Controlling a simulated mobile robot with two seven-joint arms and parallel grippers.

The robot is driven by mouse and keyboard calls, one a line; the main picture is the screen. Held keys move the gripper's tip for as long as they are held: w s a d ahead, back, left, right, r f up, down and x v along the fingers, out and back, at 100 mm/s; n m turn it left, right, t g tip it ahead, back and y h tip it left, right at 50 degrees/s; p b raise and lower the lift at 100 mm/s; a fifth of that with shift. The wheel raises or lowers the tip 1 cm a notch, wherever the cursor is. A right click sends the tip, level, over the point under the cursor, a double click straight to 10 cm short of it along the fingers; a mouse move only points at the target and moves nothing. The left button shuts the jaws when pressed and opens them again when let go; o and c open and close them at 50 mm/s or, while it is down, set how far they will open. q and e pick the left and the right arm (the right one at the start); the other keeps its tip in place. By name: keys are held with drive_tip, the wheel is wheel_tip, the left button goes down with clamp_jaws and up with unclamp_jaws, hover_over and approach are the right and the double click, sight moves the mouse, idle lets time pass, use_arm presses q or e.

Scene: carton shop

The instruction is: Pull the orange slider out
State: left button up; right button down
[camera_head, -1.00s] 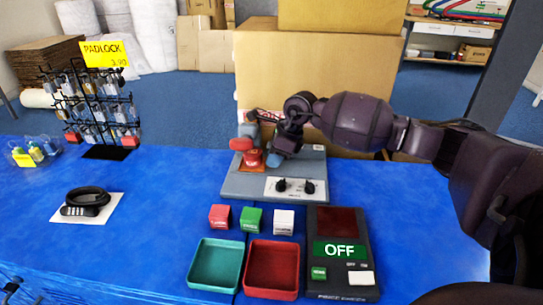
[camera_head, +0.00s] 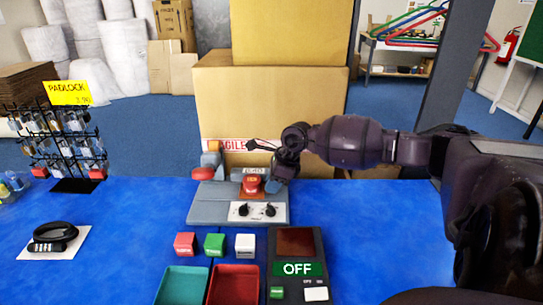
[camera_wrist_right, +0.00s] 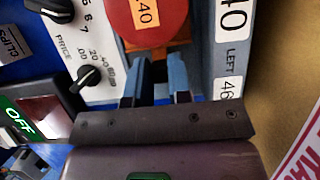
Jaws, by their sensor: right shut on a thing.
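The orange slider (camera_head: 252,185) is an orange-red round-topped piece on the grey device (camera_head: 210,213), right of its left end. Its round top with a "40" label shows in the right wrist view (camera_wrist_right: 146,14). My right gripper (camera_head: 284,168) reaches in from the right and is shut at the slider's right side. In the right wrist view its two blue-grey fingers (camera_wrist_right: 158,82) stand at the slider's edge. The exact gripped part is hidden. My left gripper is not in view.
Two dials (camera_head: 256,210) sit on the device's front. A red-orange part (camera_head: 203,173) stands at its left end. Small blocks (camera_head: 214,244), trays (camera_head: 181,285) and a scale (camera_head: 297,248) are in front. A large carton (camera_head: 215,110) stands behind. Blue table is clear at right.

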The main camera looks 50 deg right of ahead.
drive_tip(key=c, duration=1.1)
unclamp_jaws()
drive_tip(key=shift+s+d, duration=0.2)
drive_tip(key=shift+s, duration=0.05)
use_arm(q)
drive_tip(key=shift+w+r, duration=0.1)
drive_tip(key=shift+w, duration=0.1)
use_arm(e)
drive_tip(key=shift+o, duration=0.3)
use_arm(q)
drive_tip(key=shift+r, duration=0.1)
use_arm(e)
drive_tip(key=shift+r, duration=0.35)
drive_tip(key=p+v, duration=0.1)
drive_tip(key=v, duration=0.3)
drive_tip(key=shift+r, duration=0.2)
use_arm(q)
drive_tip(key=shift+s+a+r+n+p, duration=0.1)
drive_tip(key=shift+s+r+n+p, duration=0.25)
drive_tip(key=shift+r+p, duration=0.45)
use_arm(e)
drive_tip(key=v, duration=0.5)
drive_tip(key=shift+s+d+r, duration=0.15)
drive_tip(key=shift+r, duration=0.1)
